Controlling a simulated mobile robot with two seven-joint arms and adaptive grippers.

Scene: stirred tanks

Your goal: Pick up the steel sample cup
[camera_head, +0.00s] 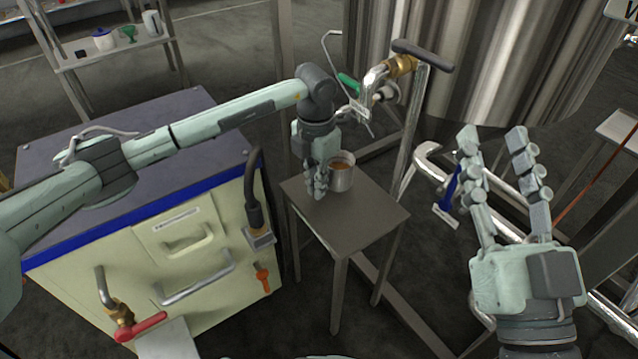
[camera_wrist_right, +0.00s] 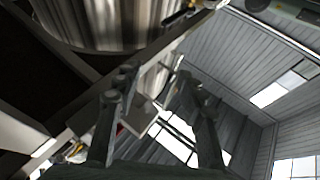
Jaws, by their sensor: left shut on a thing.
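The steel sample cup (camera_head: 342,177) holds an orange-brown content and is at the small grey stand (camera_head: 362,218), upright. My left gripper (camera_head: 318,186) reaches down over the stand from the left, its fingers at the cup's left side. It is shut on the cup; the far finger and the cup's left wall are partly hidden. I cannot tell whether the cup's base touches the stand top. My right gripper (camera_head: 503,140) is raised at the right, fingers spread and empty; it also shows in the right wrist view (camera_wrist_right: 157,95).
A cabinet (camera_head: 130,120) with pipes and handles stands left of the stand. A large steel tank (camera_head: 480,50) and a valve pipe (camera_head: 385,75) are behind it. A blue-handled tool (camera_head: 452,187) is near my right gripper. A shelf (camera_head: 110,52) holds small vessels at the back left.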

